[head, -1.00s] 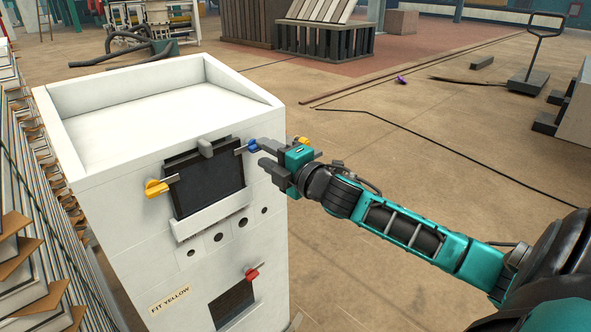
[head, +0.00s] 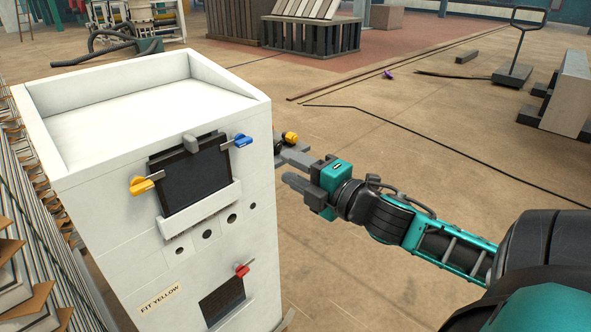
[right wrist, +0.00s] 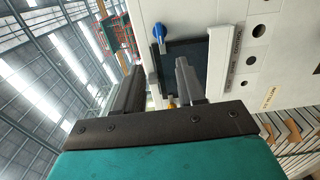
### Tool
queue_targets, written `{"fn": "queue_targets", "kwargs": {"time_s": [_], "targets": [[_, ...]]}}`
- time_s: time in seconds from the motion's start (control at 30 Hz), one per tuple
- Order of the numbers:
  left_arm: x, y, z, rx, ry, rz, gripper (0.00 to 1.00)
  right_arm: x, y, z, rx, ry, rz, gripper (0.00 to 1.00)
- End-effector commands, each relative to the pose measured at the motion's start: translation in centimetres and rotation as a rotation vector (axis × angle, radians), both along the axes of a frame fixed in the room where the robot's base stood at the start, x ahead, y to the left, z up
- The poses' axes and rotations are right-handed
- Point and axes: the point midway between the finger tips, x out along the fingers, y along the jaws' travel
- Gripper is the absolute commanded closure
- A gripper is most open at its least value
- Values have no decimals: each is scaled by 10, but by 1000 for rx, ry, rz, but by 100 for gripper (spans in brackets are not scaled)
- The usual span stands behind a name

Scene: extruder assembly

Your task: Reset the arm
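My right gripper (head: 283,168) is to the right of the white machine (head: 150,95) in the head view. Its two fingers are apart with nothing between them, and it is clear of the machine's front. In the right wrist view the open fingers (right wrist: 160,85) point toward the machine's dark panel (right wrist: 186,62). A blue part (head: 242,141) sits at the panel's upper right corner and a yellow part (head: 142,185) at its left. The blue part also shows in the right wrist view (right wrist: 160,36). My left gripper is not in view.
A red part (head: 242,269) sits by a lower dark opening. A label reading "FIT YELLOW" (head: 159,298) is on the machine's front. A yellow-orange part (head: 290,138) shows just behind my right gripper. Open floor (head: 400,200) lies to the right, with a cart (head: 513,72) farther back.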

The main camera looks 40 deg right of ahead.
Motion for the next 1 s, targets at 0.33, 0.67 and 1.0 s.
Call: {"fn": "queue_targets", "kwargs": {"time_s": [0.33, 0.67, 1.0], "targets": [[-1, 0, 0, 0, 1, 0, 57, -1, 0, 0, 0, 0, 0, 61], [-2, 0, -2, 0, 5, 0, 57, -3, -1, -14, 50, 27, -12, 61], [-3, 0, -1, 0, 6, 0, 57, -59, 61, -203, 840, 413, -210, 61]]}}
